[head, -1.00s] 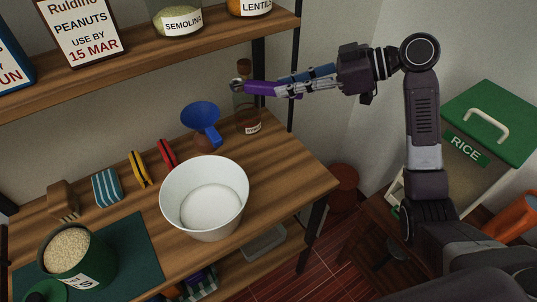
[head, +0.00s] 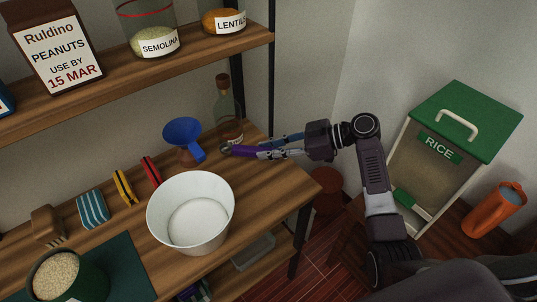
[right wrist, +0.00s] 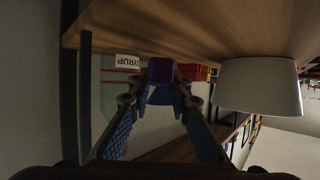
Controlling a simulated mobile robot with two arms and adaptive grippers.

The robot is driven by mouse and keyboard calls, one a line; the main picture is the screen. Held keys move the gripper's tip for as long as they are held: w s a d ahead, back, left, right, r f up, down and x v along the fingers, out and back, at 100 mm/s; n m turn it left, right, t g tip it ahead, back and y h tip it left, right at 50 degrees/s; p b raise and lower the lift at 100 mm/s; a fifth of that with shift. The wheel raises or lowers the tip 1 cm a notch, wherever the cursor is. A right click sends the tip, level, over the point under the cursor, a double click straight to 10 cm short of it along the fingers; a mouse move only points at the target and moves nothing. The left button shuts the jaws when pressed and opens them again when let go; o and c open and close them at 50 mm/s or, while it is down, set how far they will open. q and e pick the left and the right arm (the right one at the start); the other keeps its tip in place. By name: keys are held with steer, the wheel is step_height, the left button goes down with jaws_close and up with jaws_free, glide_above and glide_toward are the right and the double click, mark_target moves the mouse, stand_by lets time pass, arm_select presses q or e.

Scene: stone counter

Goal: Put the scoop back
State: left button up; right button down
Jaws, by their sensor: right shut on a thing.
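My right gripper (head: 268,150) is shut on a purple thing (head: 242,151) and holds it out to the left, just above the wooden worktop. The purple thing ends in a small round tip; it looks like a scoop handle, and I cannot make out a bowl. In the right wrist view the purple piece (right wrist: 162,72) sits between the fingertips. The rice bin (head: 440,163), clear with a green lid, stands at the right behind my right arm. A green piece (head: 405,198) shows at its lower front; I cannot tell what it is. My left gripper is not in view.
A white bowl (head: 190,236), blue funnel (head: 183,132) and bottle (head: 227,113) are near the gripper. Sponges (head: 92,208) line the worktop's back. A grain tub (head: 57,280) is at lower left. A shelf (head: 180,65) overhangs the back.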

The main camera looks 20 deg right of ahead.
step_height(320, 180, down, 3)
steer(key=shift+r, duration=0.1)
steer(key=shift+f, duration=0.3)
steer(key=c, duration=1.8)
jaws_free()
steer(key=shift+r, duration=0.1)
